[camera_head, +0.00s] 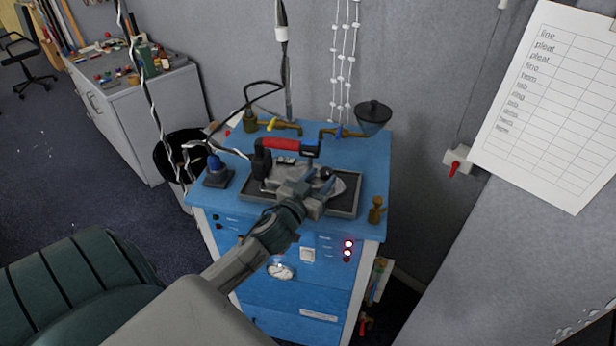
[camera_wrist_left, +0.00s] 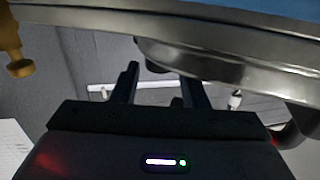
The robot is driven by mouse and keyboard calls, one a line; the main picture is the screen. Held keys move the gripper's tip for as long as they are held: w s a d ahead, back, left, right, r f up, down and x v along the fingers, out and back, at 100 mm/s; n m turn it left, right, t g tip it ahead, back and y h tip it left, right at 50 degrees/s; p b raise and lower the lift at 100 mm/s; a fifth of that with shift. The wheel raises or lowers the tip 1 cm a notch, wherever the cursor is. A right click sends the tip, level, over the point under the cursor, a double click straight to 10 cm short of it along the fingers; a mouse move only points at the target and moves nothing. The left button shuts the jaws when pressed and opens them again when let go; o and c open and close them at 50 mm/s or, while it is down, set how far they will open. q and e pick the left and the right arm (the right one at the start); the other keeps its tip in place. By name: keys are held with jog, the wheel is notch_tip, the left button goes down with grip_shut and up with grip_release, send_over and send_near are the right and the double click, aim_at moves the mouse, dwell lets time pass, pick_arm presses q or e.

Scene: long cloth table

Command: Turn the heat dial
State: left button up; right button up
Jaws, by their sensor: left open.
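A steam iron with a red handle (camera_head: 280,144) rests on a dark-rimmed tray (camera_head: 345,211) on top of the blue cabinet (camera_head: 232,200). A small dark round knob (camera_head: 326,173) shows on the iron's right part; I cannot tell surely that it is the heat dial. My left gripper (camera_head: 308,186) is over the tray at the iron's front right, close to this knob, and hides part of the iron. In the left wrist view its two dark fingers (camera_wrist_left: 160,92) stand apart, empty, near a curved metal edge (camera_wrist_left: 225,70). My right gripper is not in view.
Brass pipes with a yellow valve (camera_head: 271,125), a dark funnel (camera_head: 373,112) and a blue-topped black object (camera_head: 216,170) stand around the tray. A brass fitting (camera_head: 376,210) is at the right corner. Red lights (camera_head: 348,248) and a gauge (camera_head: 281,271) are on the front.

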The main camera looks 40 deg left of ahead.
pick_arm(q)
jog(key=s+d+b, duration=0.1)
jog(key=s+b, duration=0.3)
jog(key=s, duration=0.5)
jog(key=shift+s, duration=0.15)
jog(key=shift+d+b, duration=0.15)
jog(key=shift+b, duration=0.15)
